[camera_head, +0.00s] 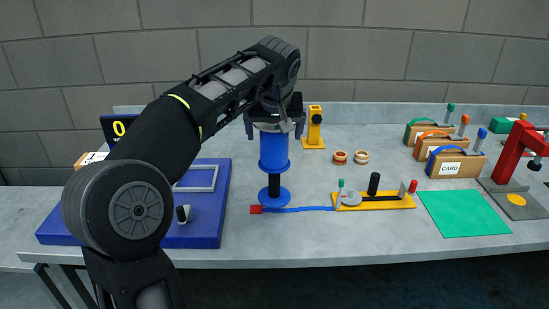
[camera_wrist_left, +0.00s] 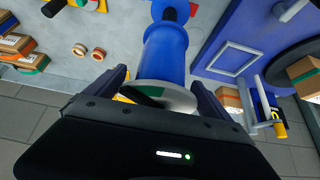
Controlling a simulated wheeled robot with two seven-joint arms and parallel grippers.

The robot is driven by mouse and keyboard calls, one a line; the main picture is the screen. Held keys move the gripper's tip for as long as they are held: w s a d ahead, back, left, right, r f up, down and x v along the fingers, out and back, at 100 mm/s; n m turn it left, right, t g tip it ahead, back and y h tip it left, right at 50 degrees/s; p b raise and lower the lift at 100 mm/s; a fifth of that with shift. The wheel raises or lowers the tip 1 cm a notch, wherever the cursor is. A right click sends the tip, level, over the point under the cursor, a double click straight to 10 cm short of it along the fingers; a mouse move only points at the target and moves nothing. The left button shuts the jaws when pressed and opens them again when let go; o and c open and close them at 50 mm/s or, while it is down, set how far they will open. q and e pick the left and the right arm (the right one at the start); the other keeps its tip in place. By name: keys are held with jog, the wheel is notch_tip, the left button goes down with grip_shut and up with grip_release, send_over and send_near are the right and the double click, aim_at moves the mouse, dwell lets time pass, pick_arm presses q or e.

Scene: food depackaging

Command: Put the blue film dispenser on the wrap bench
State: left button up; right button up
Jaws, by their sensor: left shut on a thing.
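The blue film dispenser (camera_head: 273,148) is an upright flanged blue cylinder near the middle of the head view. My left gripper (camera_head: 274,123) comes down from above and is shut on its top end. The dispenser also fills the centre of the left wrist view (camera_wrist_left: 165,50), with a pale disc facing my left gripper (camera_wrist_left: 160,88). Below the cylinder is a black post (camera_head: 274,184) above a round blue base (camera_head: 262,198) on the grey bench (camera_head: 330,245). I cannot tell whether the cylinder and base are one piece. My right gripper is not in view.
A blue strip (camera_head: 300,209) runs from a red block (camera_head: 256,210) to a yellow fixture (camera_head: 400,202). A blue tray (camera_head: 215,220) lies left, partly behind my arm. A green mat (camera_head: 465,214), card boxes (camera_head: 456,165) and a red press (camera_head: 512,152) stand right.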

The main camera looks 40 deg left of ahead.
aim_at(274, 149)
pick_arm(q)
jog(key=shift+f, duration=0.25)
jog(key=shift+f, duration=2.1)
jog(key=shift+f, duration=0.15)
jog(key=o, duration=1.8)
jog(key=shift+c, duration=0.2)
